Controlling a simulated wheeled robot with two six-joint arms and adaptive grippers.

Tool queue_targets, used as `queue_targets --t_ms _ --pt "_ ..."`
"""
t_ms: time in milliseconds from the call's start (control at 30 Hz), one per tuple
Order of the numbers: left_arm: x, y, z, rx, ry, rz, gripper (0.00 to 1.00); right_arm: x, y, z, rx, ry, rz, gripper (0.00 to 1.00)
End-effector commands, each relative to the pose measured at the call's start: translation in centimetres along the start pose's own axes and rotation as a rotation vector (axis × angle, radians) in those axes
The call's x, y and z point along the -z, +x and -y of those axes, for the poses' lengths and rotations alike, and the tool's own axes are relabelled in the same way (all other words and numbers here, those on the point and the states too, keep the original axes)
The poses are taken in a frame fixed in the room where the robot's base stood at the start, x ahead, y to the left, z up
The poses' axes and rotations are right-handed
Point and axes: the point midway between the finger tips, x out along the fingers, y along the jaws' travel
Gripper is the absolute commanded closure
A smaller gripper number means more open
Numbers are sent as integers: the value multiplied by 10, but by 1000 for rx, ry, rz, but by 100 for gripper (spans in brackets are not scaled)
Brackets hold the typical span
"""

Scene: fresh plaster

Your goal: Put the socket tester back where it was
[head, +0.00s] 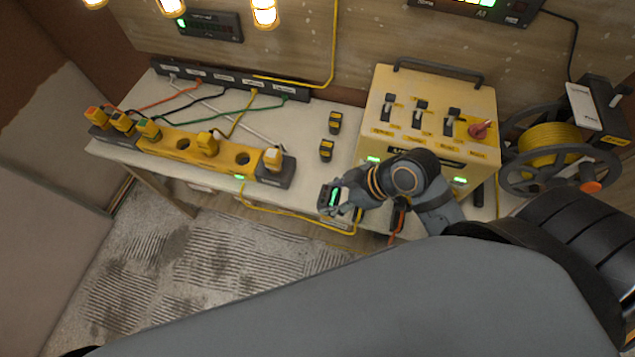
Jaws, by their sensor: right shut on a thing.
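My right gripper (347,203) is shut on a small dark device with a lit green strip, which I take to be the socket tester (333,198). It is at the front edge of the white bench, left of the yellow switch box. I cannot tell whether the device touches the bench. My left gripper is not in view.
Two small black-and-yellow blocks (335,122) (326,150) stand on the bench (290,128). The yellow switch box (430,112) and a cable reel (548,148) stand at right. A black socket rail (230,80) with coloured cables runs along the back. A yellow cable (290,218) hangs at the front edge.

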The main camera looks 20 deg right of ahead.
Motion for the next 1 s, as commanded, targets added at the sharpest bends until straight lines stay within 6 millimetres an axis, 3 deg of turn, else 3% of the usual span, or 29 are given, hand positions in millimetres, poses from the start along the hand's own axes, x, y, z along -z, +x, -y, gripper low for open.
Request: queue_targets --t_ms 33,100,467,500,567,800,1000 --pt "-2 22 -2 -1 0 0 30 -5 14 -7 -5 -6 -4 92" --pt "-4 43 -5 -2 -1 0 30 -5 24 -18 -8 -8 -4 92" --pt "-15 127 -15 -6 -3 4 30 3 52 -58 -5 -4 -4 92" --pt "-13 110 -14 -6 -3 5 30 12 47 -66 2 6 -5 92" --pt "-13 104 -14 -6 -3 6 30 16 56 -78 5 7 -5 92" --pt "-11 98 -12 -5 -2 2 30 3 101 -108 3 2 0 92" --pt "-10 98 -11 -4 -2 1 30 0 111 -115 0 0 -1 92"
